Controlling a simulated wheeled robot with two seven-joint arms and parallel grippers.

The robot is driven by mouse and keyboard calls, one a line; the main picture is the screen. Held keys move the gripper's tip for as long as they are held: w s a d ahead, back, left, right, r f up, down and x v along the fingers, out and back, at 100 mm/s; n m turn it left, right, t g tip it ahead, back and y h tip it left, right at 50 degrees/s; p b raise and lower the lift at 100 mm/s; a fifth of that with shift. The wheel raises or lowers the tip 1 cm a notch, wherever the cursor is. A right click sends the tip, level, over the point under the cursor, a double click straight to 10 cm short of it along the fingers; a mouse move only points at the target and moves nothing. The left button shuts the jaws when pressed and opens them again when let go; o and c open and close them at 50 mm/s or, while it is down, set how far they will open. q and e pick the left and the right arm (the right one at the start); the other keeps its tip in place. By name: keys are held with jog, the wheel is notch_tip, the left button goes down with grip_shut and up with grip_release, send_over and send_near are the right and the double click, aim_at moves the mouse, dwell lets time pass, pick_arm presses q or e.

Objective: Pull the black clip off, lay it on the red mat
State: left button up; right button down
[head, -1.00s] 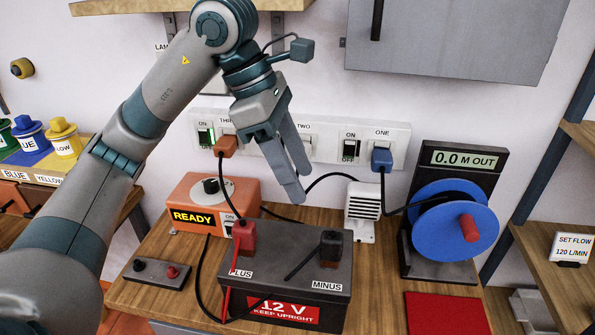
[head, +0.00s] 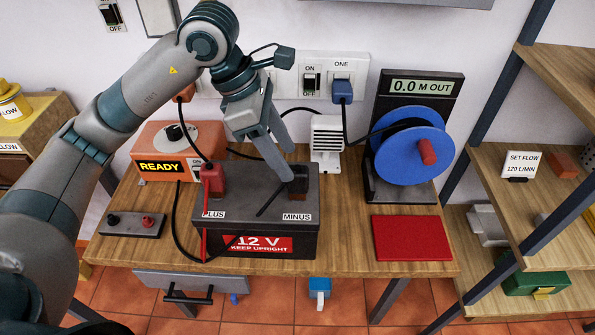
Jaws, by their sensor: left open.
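The black clip (head: 298,180) sits on the MINUS terminal at the right of the battery's top, with a black lead running from it to the lower left. The battery (head: 300,230) is dark grey with a red 12 V label and stands on the wooden table. A red clip (head: 212,180) sits on the PLUS side. My left gripper (head: 274,147) is open and empty, its fingers pointing down, above and a little left of the black clip in the picture. The red mat (head: 411,238) lies bare at the table's right front. My right gripper is out of view.
An orange READY charger (head: 163,152) stands behind the battery at left. A small white slatted unit (head: 327,140) and a blue reel (head: 408,158) stand at the back. A terminal strip (head: 132,223) lies at left. Table (head: 352,246) is clear between battery and mat.

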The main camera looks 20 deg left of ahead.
aim_at(294, 169)
pick_arm(q)
jog(key=p+x, duration=0.1)
jog(key=x, duration=0.5)
jog(key=shift+d+f+p, duration=0.25)
jog(key=shift+f+p, duration=0.05)
jog(key=shift+f, duration=0.25)
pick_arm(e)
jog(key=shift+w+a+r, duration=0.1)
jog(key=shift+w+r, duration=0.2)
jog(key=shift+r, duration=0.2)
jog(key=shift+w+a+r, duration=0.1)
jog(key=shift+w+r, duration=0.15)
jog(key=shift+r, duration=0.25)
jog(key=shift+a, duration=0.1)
pick_arm(q)
grip_shut()
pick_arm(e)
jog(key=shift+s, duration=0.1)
pick_arm(q)
jog(key=shift+r, duration=0.2)
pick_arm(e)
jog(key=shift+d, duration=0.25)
